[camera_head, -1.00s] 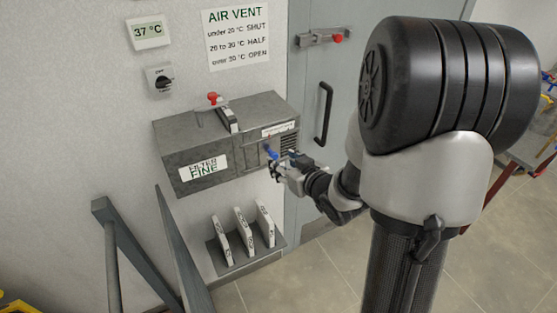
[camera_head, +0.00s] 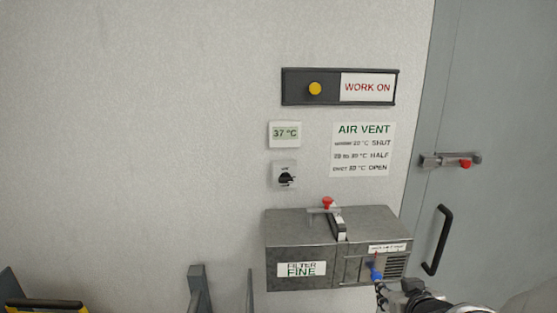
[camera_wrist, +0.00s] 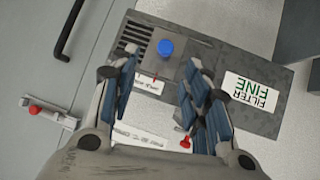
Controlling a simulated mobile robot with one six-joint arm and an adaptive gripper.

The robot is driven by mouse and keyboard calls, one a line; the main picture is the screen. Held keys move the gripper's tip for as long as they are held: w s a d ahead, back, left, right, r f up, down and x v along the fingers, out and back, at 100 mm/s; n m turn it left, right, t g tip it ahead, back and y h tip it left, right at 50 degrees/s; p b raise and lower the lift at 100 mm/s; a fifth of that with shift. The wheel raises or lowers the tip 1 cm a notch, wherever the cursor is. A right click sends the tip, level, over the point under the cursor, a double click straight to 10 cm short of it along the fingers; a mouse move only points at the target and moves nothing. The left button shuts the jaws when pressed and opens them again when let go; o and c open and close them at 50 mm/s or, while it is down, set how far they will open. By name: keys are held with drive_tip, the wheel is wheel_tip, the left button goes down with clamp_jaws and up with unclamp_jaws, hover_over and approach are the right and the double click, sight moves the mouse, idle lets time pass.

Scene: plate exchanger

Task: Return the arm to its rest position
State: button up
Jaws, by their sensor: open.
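My gripper (camera_head: 384,290) is at the lower right of the head view, just below and in front of the blue knob (camera_head: 375,272) on the grey filter box (camera_head: 300,237). In the wrist view my gripper (camera_wrist: 157,80) is open, its two blue-padded fingers apart with nothing held between them. The blue knob (camera_wrist: 166,47) shows just beyond the gap between the fingertips and looks clear of them. Most of my arm is cut off by the lower right of the head view.
A door with a black handle (camera_head: 437,240) and a red-tipped latch (camera_head: 451,161) stands right of the box.

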drive_tip(key=s+a+r+g, duration=0.1)
drive_tip(key=s+a+g, duration=0.1)
drive_tip(key=s+a, duration=0.2)
drive_tip(key=s+a+r+g+y, duration=0.1)
drive_tip(key=s+a, duration=0.3)
drive_tip(key=s, duration=0.7)
drive_tip(key=s+a+r+g+y, duration=0.1)
drive_tip(key=s+a+r+g, duration=0.1)
drive_tip(key=s, duration=0.6)
drive_tip(key=a+g, duration=0.1)
drive_tip(key=a, duration=0.1)
drive_tip(key=shift+a+r, duration=0.3)
idle(1.9)
